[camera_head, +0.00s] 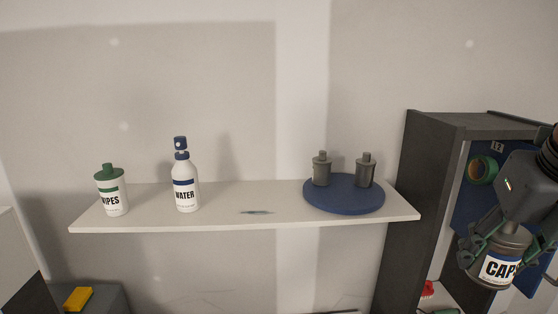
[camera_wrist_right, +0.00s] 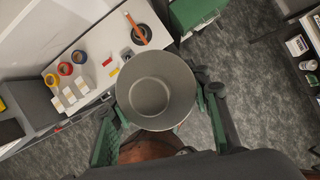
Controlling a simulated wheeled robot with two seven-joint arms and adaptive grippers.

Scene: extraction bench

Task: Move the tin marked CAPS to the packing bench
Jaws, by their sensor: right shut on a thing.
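The CAPS tin (camera_head: 497,268) is a grey tin with a white and dark blue label, at the lower right of the head view. My right gripper (camera_head: 507,240) is shut on it, with fingers on both sides, and holds it in front of the dark cabinet. In the right wrist view the tin (camera_wrist_right: 156,90) shows as a round grey form between the green-padded fingers (camera_wrist_right: 163,110). A white bench with rolls of tape (camera_wrist_right: 110,45) lies below it in that view; I cannot tell whether it is the packing bench. My left gripper is not in view.
A wall shelf (camera_head: 240,219) holds a WIPES bottle (camera_head: 112,192), a WATER spray bottle (camera_head: 184,185) and a blue round tray (camera_head: 343,204) with two grey containers. The dark cabinet (camera_head: 415,200) stands close to my right arm. Grey floor (camera_wrist_right: 260,75) is open in the wrist view.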

